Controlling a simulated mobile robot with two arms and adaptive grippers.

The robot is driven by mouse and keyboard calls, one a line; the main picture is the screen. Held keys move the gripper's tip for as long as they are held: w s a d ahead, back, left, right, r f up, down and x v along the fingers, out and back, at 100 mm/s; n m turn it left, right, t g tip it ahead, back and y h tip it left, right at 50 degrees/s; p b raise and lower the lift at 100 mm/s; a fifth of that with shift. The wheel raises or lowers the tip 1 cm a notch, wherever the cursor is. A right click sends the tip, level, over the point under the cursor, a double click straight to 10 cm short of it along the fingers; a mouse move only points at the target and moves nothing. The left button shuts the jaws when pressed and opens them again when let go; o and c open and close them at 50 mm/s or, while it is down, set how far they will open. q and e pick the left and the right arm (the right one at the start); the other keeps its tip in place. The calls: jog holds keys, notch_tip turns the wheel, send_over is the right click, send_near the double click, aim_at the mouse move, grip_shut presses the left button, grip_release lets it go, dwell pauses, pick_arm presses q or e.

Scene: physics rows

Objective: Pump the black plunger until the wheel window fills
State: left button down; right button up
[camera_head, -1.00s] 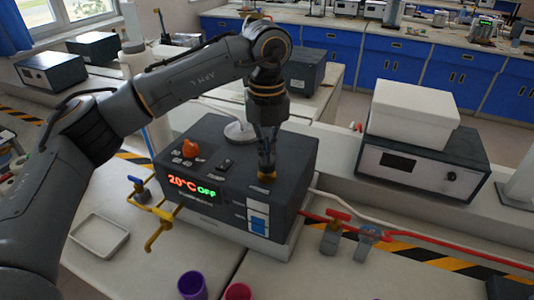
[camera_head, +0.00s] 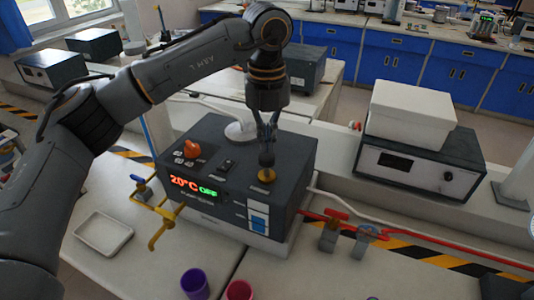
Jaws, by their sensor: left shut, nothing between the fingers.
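A dark box-shaped device (camera_head: 225,210) stands on the bench, with a lit front display reading 20°C OFF. A round plunger top (camera_head: 266,175) sits on its top face near the front right; it looks dark with a gold-brown tint. My left gripper (camera_head: 267,163) points straight down just above it, fingers shut and empty; I cannot tell if the tips touch it. A window strip (camera_head: 258,217) on the device's front shows blue and white parts; which part is the wheel window is too small to read. My right gripper is not in view.
An orange knob (camera_head: 191,149) and a black switch (camera_head: 226,165) sit left of the plunger. A yellow pipe with a blue valve (camera_head: 141,183) is at left, a red valve (camera_head: 337,215) at right.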

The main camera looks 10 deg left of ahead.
pick_arm(q)
jog(key=shift+r, duration=0.1)
jog(key=shift+r+p, duration=1.6)
jog(key=shift+r, duration=0.85)
jog(key=shift+f, duration=0.1)
